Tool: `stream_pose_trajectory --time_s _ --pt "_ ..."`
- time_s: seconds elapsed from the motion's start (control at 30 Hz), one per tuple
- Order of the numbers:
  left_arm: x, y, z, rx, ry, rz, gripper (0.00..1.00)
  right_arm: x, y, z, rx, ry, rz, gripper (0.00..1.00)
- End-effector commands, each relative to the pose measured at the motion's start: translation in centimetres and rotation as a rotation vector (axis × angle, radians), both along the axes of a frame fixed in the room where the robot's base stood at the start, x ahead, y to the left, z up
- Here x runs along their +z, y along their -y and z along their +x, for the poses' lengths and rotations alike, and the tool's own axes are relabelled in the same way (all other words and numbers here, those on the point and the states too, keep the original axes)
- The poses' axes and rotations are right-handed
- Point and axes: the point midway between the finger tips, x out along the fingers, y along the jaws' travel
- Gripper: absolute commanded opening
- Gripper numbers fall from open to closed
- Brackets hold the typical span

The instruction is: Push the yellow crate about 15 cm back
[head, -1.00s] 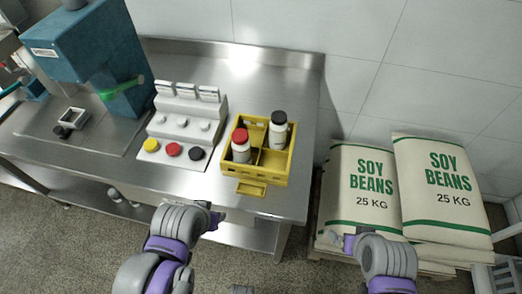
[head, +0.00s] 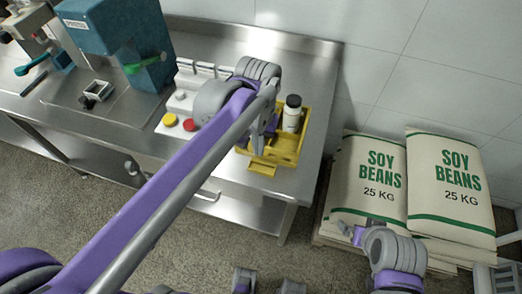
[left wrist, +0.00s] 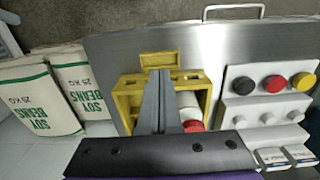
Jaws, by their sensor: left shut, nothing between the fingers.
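The yellow crate (head: 288,157) stands near the right end of the steel table, with a yellow tab (head: 262,169) on its front. A white bottle with a black cap (head: 292,114) stands in it. A red-capped bottle (left wrist: 192,125) shows partly in the left wrist view, behind my fingers; my arm hides it in the head view. My left gripper (head: 259,148) is shut and empty, pointing down at the crate's front side. In the left wrist view its fingertips (left wrist: 160,72) overlap the crate's tab side (left wrist: 190,76); contact is unclear. My right gripper (head: 347,232) hangs low by the sacks.
A control box with red (left wrist: 273,84), black and yellow buttons stands beside the crate. The teal mill (head: 115,42) is farther left. Soy bean sacks (head: 370,180) are stacked right of the table. Bare steel (head: 300,65) lies behind the crate, up to the raised back edge.

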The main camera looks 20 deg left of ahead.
Motion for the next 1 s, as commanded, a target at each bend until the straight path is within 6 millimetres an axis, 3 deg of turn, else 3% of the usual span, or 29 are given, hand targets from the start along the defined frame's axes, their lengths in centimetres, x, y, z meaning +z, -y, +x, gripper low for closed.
stream_pose_trajectory --time_s 0.47,0.7,1.0 --pt "-9.6 0.0 -0.1 0.0 0.002 -0.001 0.0 -1.1 0.0 -0.3 0.0 -0.006 0.0 1.0" --pt "-9.2 0.0 3.2 0.0 0.003 -0.001 0.0 -0.4 0.0 -0.1 0.0 -0.002 0.0 1.0" --pt "-9.3 0.1 4.0 0.0 0.002 -0.001 0.0 -0.4 0.0 -0.1 0.0 -0.002 0.0 1.0"
